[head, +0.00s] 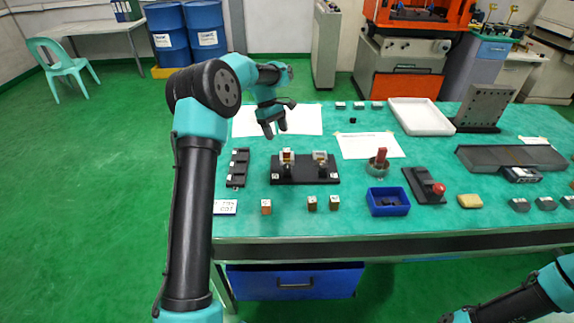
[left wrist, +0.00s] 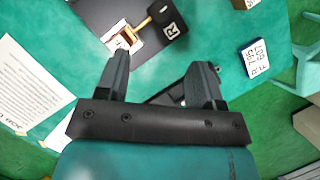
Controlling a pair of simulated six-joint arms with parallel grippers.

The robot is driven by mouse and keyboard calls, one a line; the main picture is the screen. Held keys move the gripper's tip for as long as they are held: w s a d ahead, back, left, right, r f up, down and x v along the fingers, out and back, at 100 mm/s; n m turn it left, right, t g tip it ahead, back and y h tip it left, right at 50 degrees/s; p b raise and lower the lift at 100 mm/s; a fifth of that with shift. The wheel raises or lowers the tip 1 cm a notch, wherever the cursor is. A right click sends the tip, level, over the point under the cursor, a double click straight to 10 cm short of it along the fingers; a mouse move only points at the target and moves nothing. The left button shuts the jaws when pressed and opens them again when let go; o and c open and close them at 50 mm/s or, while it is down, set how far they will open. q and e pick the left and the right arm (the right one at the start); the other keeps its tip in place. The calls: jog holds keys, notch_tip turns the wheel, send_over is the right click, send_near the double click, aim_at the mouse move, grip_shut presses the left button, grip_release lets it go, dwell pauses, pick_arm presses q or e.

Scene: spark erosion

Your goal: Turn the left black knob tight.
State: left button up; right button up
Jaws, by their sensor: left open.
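A black base plate (head: 305,178) on the green table carries two small metal clamps, a left clamp (head: 287,158) and a right clamp (head: 320,158). The knobs are too small to make out clearly in the head view. In the left wrist view a black knob (left wrist: 162,13) sits on a brass rod beside a white-and-copper clamp piece, near a label marked R; I cannot tell which knob it is. My left gripper (head: 276,130) is open and empty, above and behind the left clamp, apart from it. Its fingers (left wrist: 162,68) also show in the left wrist view. My right gripper is out of view.
A dark strip (head: 238,168) and a white label card (head: 225,207) lie left of the base. Several small wooden-coloured blocks stand in front. A blue bin (head: 387,209), a red-topped piece (head: 381,157) and a red-knobbed block (head: 424,184) are to the right. Paper sheets lie behind.

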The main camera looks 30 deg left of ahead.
aim_at(288, 166)
pick_arm(q)
jog(key=x, duration=1.4)
jog(key=shift+d, duration=0.1)
jog(key=shift+c, duration=0.2)
jog(key=c, duration=0.9)
